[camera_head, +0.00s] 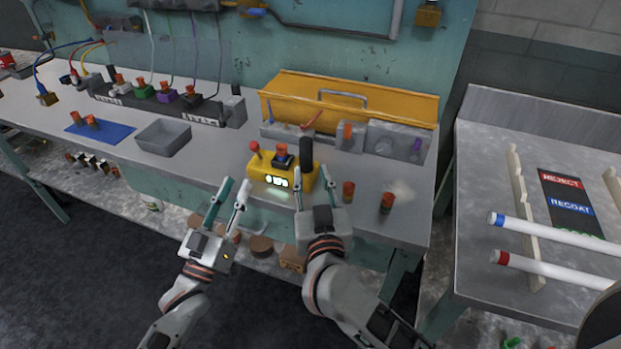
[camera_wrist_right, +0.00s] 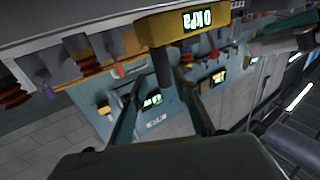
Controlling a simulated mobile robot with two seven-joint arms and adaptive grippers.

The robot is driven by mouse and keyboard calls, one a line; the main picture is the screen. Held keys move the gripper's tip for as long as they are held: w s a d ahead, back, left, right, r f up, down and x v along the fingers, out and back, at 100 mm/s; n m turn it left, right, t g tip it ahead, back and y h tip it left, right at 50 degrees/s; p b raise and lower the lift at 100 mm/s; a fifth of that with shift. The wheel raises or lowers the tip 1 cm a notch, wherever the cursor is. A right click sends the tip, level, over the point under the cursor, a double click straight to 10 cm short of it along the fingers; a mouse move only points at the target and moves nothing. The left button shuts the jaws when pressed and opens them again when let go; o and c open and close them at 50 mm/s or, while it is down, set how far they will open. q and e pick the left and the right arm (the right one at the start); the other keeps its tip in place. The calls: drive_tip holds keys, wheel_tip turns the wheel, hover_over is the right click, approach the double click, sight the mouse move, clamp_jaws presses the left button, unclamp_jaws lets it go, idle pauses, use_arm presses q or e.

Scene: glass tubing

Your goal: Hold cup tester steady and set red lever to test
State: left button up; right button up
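The yellow cup tester (camera_head: 268,186) stands near the bench's front edge, its lit display facing me. A red-knobbed lever (camera_head: 255,148) stands at its left end. A cup with an orange-red top (camera_head: 282,151) sits in its middle, and a black upright post (camera_head: 306,152) at its right. My left gripper (camera_head: 232,185) is open and empty, left of and in front of the tester, apart from it. My right gripper (camera_head: 313,179) is open at the tester's right end. In the right wrist view the tester (camera_wrist_right: 205,20) appears upside down, with the black post (camera_wrist_right: 162,66) between the spread fingers; contact is unclear.
A grey tray (camera_head: 164,138) and blue mat (camera_head: 100,132) lie left. An orange-yellow toolbox (camera_head: 350,98) and a grey panel (camera_head: 392,140) with a knob stand behind. Orange-topped cups (camera_head: 348,191) (camera_head: 387,202) stand right of my right gripper. A side table with tubes (camera_head: 555,232) is further right.

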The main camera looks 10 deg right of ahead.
sight(307, 161)
drive_tip(key=shift+w+a+f, duration=0.1)
drive_tip(key=shift+w+a, duration=0.05)
drive_tip(key=shift+w, duration=0.25)
drive_tip(key=w, duration=0.7)
drive_tip(key=shift+w+d, duration=0.1)
drive_tip(key=shift+d, duration=0.25)
clamp_jaws()
use_arm(q)
clamp_jaws()
drive_tip(key=s+a+f+n, duration=0.1)
drive_tip(key=a+f+n, duration=0.2)
drive_tip(key=n, duration=1.2)
drive_tip(key=a, duration=0.3)
drive_tip(key=shift+t, duration=0.3)
drive_tip(key=shift+s, duration=0.1)
